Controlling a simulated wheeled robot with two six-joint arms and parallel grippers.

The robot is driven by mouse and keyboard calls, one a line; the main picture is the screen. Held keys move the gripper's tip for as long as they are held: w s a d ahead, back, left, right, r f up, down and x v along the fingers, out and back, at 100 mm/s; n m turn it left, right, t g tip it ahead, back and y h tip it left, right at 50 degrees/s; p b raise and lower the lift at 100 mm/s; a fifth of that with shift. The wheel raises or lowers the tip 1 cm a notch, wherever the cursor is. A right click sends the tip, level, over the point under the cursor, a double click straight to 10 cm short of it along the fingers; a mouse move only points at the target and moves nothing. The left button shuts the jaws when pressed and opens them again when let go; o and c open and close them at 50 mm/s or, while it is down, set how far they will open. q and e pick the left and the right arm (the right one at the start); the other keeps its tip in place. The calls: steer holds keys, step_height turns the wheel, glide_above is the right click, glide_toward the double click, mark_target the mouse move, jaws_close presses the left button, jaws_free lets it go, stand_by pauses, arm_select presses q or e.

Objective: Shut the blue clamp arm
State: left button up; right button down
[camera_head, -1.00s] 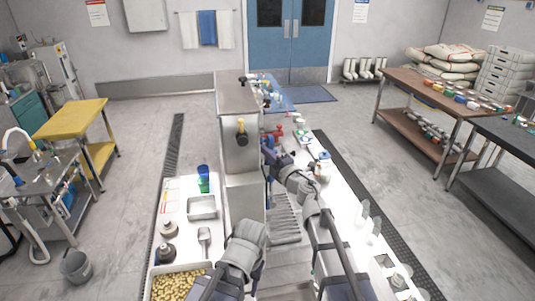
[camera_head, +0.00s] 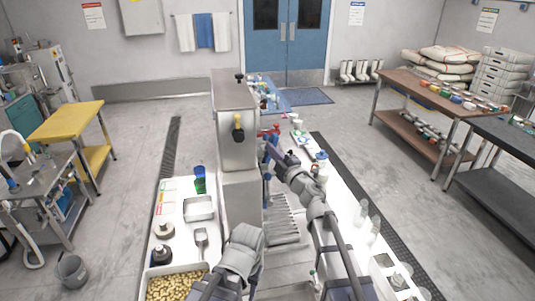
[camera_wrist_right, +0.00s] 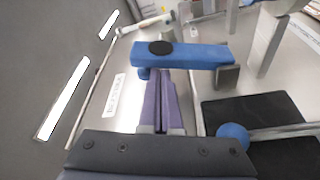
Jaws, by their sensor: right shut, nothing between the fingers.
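The blue clamp arm (camera_wrist_right: 185,55) lies across the upper middle of the right wrist view, a bar with a black round cap on its left part. The purple fingers of my right gripper (camera_wrist_right: 156,75) are shut and empty, with their tips at the near edge of the bar's left half. I cannot tell whether they touch it. In the head view my right gripper (camera_head: 279,155) is beside the right side of the grey machine (camera_head: 238,130); small blue parts show there. My left arm is at the bottom centre, with its gripper out of sight.
A blue ball knob (camera_wrist_right: 232,134) on a metal rod is right of my fingers, above a dark plate (camera_wrist_right: 255,108). A white counter (camera_head: 335,215) with bottles runs along the machine's right. A tray of beans (camera_head: 172,286) is at front left.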

steer(key=d+f+m+t+h+b, duration=0.2)
steer(key=d+f+m+b, duration=0.1)
steer(key=m+b, duration=0.2)
steer(key=w+d+f+m+t+h+b, duration=0.1)
steer(key=m+b, duration=0.4)
steer(key=m, duration=0.5)
step_height(320, 180, down, 2)
steer(key=shift+d+f+m+t+h, duration=0.3)
steer(key=shift+d+t+h, duration=0.35)
steer(key=shift+d, duration=0.3)
steer(key=shift+w+f+b, duration=0.1)
steer(key=shift+b, duration=0.2)
